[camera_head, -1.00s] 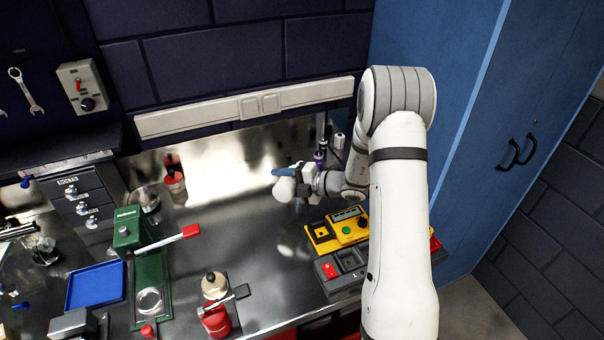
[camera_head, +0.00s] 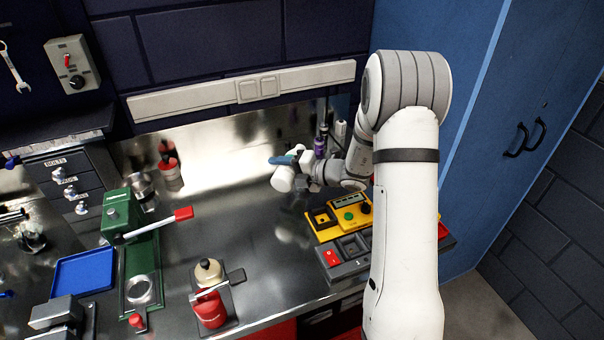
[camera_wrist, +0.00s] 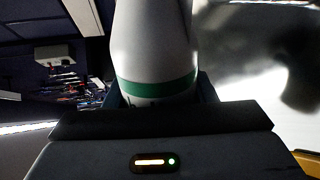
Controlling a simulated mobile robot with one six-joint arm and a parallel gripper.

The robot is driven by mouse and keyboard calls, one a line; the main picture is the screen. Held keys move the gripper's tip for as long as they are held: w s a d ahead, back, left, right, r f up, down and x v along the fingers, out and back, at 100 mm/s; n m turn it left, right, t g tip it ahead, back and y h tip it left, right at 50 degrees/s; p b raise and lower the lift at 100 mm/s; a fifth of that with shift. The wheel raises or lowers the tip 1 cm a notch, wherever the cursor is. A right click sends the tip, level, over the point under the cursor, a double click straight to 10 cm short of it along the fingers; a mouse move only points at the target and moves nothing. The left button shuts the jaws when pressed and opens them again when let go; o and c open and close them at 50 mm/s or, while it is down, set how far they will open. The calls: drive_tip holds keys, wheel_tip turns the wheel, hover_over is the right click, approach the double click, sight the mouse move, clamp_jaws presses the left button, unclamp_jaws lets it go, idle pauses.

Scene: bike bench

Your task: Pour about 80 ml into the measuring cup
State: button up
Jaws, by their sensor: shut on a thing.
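My gripper (camera_head: 302,172) is shut on a white bottle (camera_head: 283,179) and holds it over the back part of the bench. In the wrist view the bottle (camera_wrist: 153,45) shows a green band and sits between the dark blue fingers. Its far end is cut off by the frame's top edge. In the head view a blue finger (camera_head: 284,160) lies along its upper side. No liquid stream shows. I cannot surely identify the measuring cup; a shiny, cup-like vessel (camera_head: 142,187) stands behind the green press, left of the bottle.
The green press (camera_head: 143,255) with a red-tipped lever stands left of centre. A yellow device (camera_head: 340,223) is by my arm, and a blue tray (camera_head: 83,272) lies left. The middle bench is mostly clear.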

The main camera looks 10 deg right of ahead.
drive_tip(key=shift+r, duration=0.1)
drive_tip(key=shift+f+n+b, duration=0.25)
drive_tip(key=shift+n+b, duration=0.15)
drive_tip(key=shift+b, duration=0.25)
drive_tip(key=b, duration=0.2)
drive_tip(key=f+n+t+b, duration=0.1)
drive_tip(key=b, duration=0.2)
drive_tip(key=shift+s+a+f, duration=0.15)
drive_tip(key=shift+s+f, duration=0.15)
drive_tip(key=shift+s, duration=0.05)
drive_tip(key=shift+w+f+n+b, duration=0.1)
drive_tip(key=shift+f+n+b, duration=0.1)
drive_tip(key=shift+n+b, duration=0.6)
